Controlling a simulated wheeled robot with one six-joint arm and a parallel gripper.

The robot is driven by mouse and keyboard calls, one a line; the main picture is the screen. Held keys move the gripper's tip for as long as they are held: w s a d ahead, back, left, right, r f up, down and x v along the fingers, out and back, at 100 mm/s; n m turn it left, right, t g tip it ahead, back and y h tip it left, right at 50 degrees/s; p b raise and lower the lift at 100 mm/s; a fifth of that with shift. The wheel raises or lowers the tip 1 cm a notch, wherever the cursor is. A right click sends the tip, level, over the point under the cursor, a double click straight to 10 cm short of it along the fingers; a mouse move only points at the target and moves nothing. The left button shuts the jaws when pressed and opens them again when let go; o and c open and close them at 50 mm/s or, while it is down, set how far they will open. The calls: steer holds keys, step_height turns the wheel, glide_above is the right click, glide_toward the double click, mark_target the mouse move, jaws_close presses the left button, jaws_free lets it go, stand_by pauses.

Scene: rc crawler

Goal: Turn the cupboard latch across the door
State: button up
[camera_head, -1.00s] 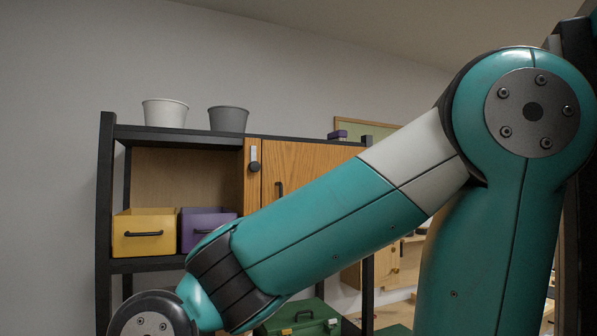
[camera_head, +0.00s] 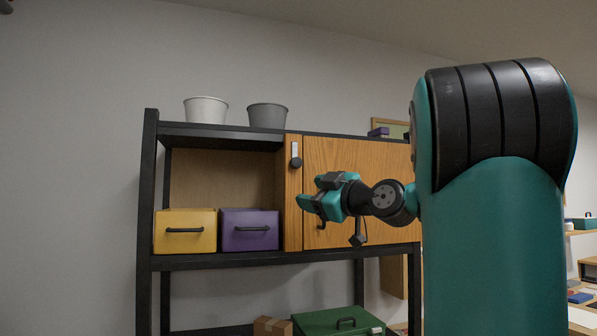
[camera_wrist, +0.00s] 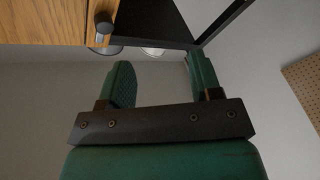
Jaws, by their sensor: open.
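The cupboard latch (camera_head: 296,160) is a pale upright plate with a dark round knob at its lower end. It sits on the wooden post (camera_head: 292,205) left of the wooden door (camera_head: 350,155) and does not lie across the door. The door looks shut. My gripper (camera_head: 311,192) is open and empty, in front of the door's left part, below and right of the latch in the picture. It partly covers the dark door handle (camera_head: 321,222). In the wrist view the latch knob (camera_wrist: 104,24) shows beyond and left of my open fingers (camera_wrist: 162,80).
A yellow drawer box (camera_head: 185,240) and a purple one (camera_head: 250,239) stand in the open bay on the left. A white bucket (camera_head: 206,110) and a grey bucket (camera_head: 267,116) stand on top. A green case (camera_head: 338,323) is below. The space left of my gripper looks clear.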

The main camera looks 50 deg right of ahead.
steer(key=s+d+r+t+h, duration=0.1)
steer(key=s+d+r+h, duration=0.2)
steer(key=s+d+r, duration=0.15)
steer(key=p, duration=1)
glide_toward(298, 163)
steer(key=x, duration=0.8)
steer(key=shift+w+r, duration=0.15)
steer(key=shift+r, duration=0.1)
steer(key=shift+w+d+p, duration=0.2)
steer(key=shift+w+p, duration=0.3)
steer(key=shift+w, duration=0.15)
steer(key=shift+c, duration=0.4)
steer(key=c, duration=0.8)
steer(key=shift+f, duration=0.1)
steer(key=shift+c, duration=0.2)
